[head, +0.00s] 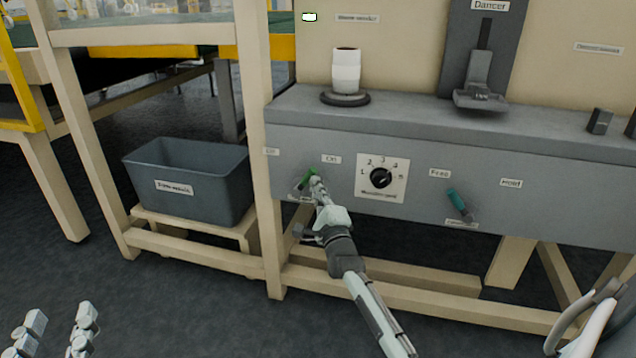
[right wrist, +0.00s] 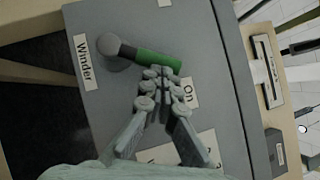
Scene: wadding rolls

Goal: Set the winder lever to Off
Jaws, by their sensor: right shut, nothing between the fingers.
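The winder lever has a green handle (head: 309,173) on the grey panel front in the head view. It slants up and right from its pivot, toward the "On" label (head: 331,159). In the right wrist view the green handle (right wrist: 160,63) extends from a round grey pivot (right wrist: 108,44) beside the "Winder" label (right wrist: 85,62). My right gripper (head: 317,181) is shut and empty, its fingertips (right wrist: 161,78) right at the handle's side; I cannot tell whether they touch. My left gripper (head: 56,325) is open and empty, low at the left, far from the panel.
A small, partly unreadable label (head: 271,152) sits left of the lever. A numbered dial (head: 381,178) and a teal-handled feed lever (head: 458,203) are to its right. A grey bin (head: 190,180) stands left of a beige post (head: 258,120).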

